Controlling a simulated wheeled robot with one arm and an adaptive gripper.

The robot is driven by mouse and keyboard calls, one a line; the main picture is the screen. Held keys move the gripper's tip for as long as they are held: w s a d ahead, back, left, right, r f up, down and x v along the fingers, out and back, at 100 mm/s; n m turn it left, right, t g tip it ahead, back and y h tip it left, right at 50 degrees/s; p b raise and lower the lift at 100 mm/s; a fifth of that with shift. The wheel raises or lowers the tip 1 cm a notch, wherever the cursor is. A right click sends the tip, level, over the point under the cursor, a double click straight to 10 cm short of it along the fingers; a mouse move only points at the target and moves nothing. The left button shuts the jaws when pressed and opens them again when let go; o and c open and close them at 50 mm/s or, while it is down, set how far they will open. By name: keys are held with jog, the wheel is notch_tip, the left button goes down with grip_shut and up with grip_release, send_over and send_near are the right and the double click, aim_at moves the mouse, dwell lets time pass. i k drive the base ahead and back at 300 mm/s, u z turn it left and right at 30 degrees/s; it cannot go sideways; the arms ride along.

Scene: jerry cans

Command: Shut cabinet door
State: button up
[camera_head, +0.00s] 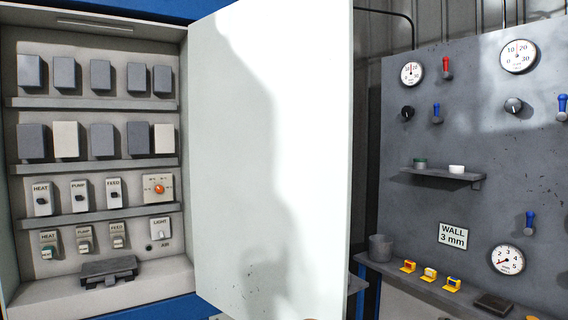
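The cabinet (95,292) fills the left of the head view with its inside exposed. Its white door (310,130) stands wide open, hinged along the cabinet's right side and swung out toward me. A soft dark shadow falls across the left part of the door face, and small dark specks mark its lower part. No handle shows on this face. The door's lower edge runs off or near the bottom of the picture. My gripper does not show in this view, so its place relative to the door cannot be told.
Inside the cabinet are rows of grey and white modules, labelled switches (80,195) and a dark bracket (108,270) on the floor. Right of the door, a grey wall panel (480,110) carries gauges, valves and a small shelf (436,177). A ledge (470,297) below it holds small items.

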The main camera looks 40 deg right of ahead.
aim_at(271, 98)
jog(key=z, duration=2.6)
jog(key=i, duration=1.75)
jog(key=u, duration=0.45)
jog(key=i, duration=0.8)
jog(key=u, duration=3.1)
